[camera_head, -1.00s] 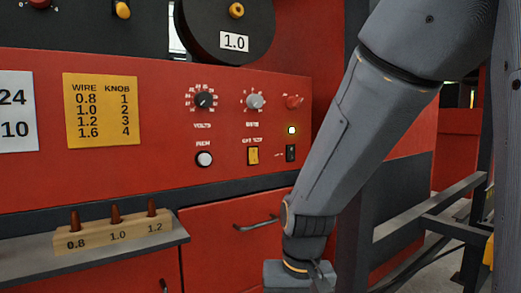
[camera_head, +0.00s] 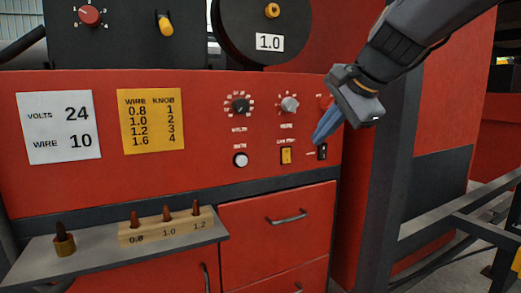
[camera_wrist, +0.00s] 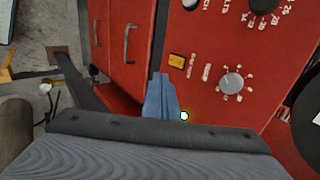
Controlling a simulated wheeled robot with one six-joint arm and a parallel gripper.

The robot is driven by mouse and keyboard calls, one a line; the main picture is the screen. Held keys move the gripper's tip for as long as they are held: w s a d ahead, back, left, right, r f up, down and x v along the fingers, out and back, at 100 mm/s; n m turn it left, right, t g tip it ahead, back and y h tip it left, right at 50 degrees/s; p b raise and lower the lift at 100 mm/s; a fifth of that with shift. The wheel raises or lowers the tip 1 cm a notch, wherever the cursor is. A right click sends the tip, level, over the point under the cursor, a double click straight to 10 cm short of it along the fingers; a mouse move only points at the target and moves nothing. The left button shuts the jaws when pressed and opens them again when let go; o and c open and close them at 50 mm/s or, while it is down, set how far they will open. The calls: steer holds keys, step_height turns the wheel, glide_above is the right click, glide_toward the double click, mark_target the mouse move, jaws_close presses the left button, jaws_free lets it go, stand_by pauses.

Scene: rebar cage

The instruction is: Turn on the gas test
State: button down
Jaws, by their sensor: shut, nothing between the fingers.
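The gas test switch (camera_head: 286,155) is a small yellow rocker low on the red panel; which way it is tipped is too small to tell. It also shows in the wrist view (camera_wrist: 177,61), just beyond and right of the fingertips. My gripper (camera_head: 322,136) is shut and empty, its blue fingers pointing down-left at the panel, right of the yellow switch. In the wrist view its fingers (camera_wrist: 160,76) are together. I see no clear contact with the switch. A black switch (camera_head: 322,152) is just below the fingertips.
A grey knob (camera_head: 289,104), a black volts dial (camera_head: 240,105) and a white button (camera_head: 240,160) surround the switch. A lit lamp (camera_wrist: 184,116) is beside my fingers. Below are drawers with handles (camera_head: 287,217) and a shelf (camera_head: 60,262) with a tip holder (camera_head: 170,225).

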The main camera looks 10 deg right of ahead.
steer(key=p, duration=0.1)
glide_toward(288, 163)
step_height(288, 163, down, 4)
steer(key=w, duration=0.1)
steer(key=w+a+p, duration=0.1)
steer(key=w, duration=0.1)
steer(key=shift+w+a+r, duration=0.1)
steer(key=shift+w+a, duration=0.05)
steer(key=shift+w, duration=0.1)
